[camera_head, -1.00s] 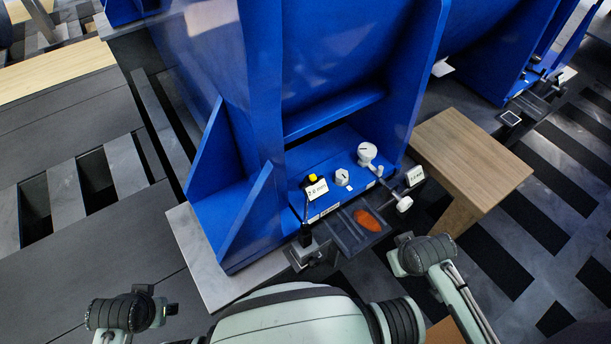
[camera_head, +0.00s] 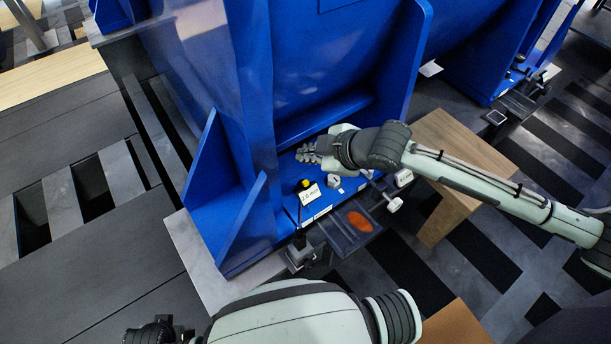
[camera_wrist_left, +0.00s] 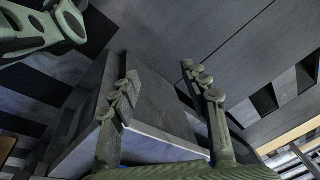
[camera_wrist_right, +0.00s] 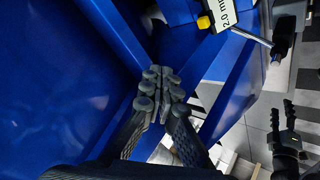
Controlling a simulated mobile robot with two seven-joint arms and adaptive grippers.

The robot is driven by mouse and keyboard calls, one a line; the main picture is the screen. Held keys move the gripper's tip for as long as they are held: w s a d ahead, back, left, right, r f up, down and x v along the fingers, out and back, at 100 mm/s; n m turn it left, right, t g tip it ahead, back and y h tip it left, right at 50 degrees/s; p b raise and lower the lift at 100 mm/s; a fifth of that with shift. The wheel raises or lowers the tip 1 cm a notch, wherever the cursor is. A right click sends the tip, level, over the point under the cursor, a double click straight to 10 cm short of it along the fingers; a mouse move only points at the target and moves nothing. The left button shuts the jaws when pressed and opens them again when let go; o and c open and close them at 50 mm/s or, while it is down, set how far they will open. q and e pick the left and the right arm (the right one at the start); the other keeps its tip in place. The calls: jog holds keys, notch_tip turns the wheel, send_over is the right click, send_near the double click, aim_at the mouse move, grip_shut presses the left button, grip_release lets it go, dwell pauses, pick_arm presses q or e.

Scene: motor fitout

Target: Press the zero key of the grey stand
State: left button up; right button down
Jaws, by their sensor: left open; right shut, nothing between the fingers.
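In the head view, a stand with a grey base (camera_head: 300,254) and a thin dark post is at the front of the blue machine. Its white display (camera_head: 310,195), apparently reading 2.0 mm, has a yellow key (camera_head: 303,184) beside it. In the right wrist view, the display (camera_wrist_right: 222,12) and yellow key (camera_wrist_right: 204,22) are at the top. My right gripper (camera_head: 307,153) is shut and empty over the blue ledge, beyond the yellow key and apart from it. Its closed fingertips (camera_wrist_right: 162,80) show mid-view. My left gripper (camera_wrist_left: 158,80) is open and empty, low at the left.
Blue machine walls (camera_head: 232,225) rise around the ledge. A second display (camera_head: 404,177) and a white knob (camera_head: 394,205) stand to the right. A dark tray (camera_head: 335,234) with an orange patch lies in front. A wooden block (camera_head: 455,150) is at the right.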

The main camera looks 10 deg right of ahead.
pick_arm(q)
jog(key=shift+s+f, duration=0.3)
jog(key=shift+f, duration=0.2)
pick_arm(e)
jog(key=shift+d+r+n, duration=0.2)
jog(key=shift+r+n, duration=0.4)
jog(key=b, duration=0.2)
send_over(308, 186)
notch_tip(308, 186, down, 5)
jog(key=shift+r, duration=0.1)
notch_tip(308, 186, down, 2)
jog(key=shift+f+b, duration=0.25)
jog(key=shift+b, duration=0.85)
pick_arm(q)
jog(key=w+r, duration=0.4)
jog(key=r, duration=0.8)
jog(key=shift+d+r+t, duration=0.3)
jog(key=shift+t, duration=0.1)
pick_arm(e)
jog(key=shift+f, duration=0.75)
